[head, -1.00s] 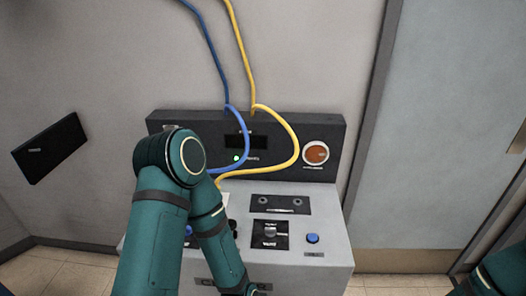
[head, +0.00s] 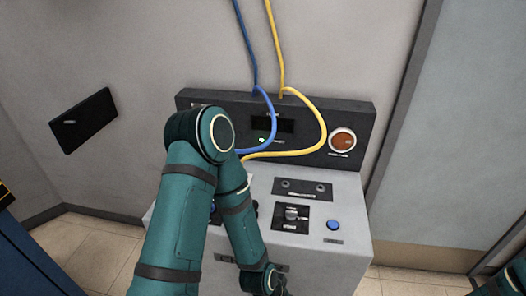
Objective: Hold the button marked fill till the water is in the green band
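A grey console (head: 345,190) with a dark upright back panel (head: 365,115) stands in the middle. A blue button (head: 333,225) sits on its right side, with a label too small to read. Another blue spot (head: 212,206) shows partly behind my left arm. A dark knob or switch plate (head: 292,216) lies between them. I cannot make out a fill mark, water or a green band. My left arm bends over the console's left part and hangs down at its front; its gripper is below the picture edge. My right arm only touches the lower right corner; its gripper is not seen.
A black wall plate (head: 84,121) hangs left.

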